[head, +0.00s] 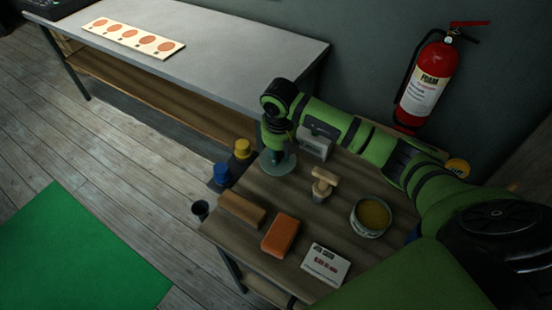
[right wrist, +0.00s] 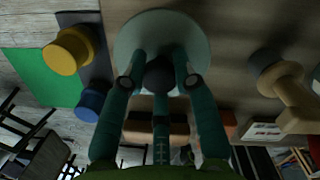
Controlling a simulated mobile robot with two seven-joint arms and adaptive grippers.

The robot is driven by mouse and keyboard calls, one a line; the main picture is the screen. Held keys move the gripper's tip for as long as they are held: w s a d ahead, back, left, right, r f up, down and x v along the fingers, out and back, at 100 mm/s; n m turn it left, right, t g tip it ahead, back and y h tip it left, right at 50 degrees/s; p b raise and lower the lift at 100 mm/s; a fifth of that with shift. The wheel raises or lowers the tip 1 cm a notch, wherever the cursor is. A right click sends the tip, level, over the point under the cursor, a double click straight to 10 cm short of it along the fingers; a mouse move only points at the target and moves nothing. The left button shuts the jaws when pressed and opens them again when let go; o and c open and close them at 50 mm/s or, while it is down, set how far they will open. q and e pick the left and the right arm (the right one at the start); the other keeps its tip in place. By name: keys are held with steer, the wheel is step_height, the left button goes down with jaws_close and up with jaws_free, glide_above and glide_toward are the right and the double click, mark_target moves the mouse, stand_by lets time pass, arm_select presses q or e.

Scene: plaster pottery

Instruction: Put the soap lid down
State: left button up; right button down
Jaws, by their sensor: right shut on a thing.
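The soap lid (head: 283,168) is a pale grey-green disc with a dark knob, at the far left part of the small wooden table (head: 285,200). My right gripper (head: 274,153) is over the lid with its fingers shut around the knob. In the right wrist view the lid (right wrist: 150,22) spreads beyond the fingers of my right gripper (right wrist: 160,80), which close on the dark knob (right wrist: 159,72). I cannot tell whether the lid touches the tabletop. A round tub (head: 371,217) with yellowish contents stands open at the table's right. My left gripper is not in view.
Near the lid are a white box (head: 314,145), a wooden-handled tool (head: 322,184), and yellow (head: 242,148) and blue (head: 221,174) pieces at the left edge. A wooden block (head: 241,210), orange block (head: 280,236) and white card (head: 325,264) line the front.

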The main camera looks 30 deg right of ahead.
step_height(320, 180, down, 3)
steer(key=shift+a+f+p, duration=0.1)
steer(key=shift+f+p, duration=0.1)
steer(key=shift+p, duration=0.25)
steer(key=shift+f, duration=0.35)
steer(key=shift+f, duration=0.15)
steer(key=c, duration=1)
jaws_free()
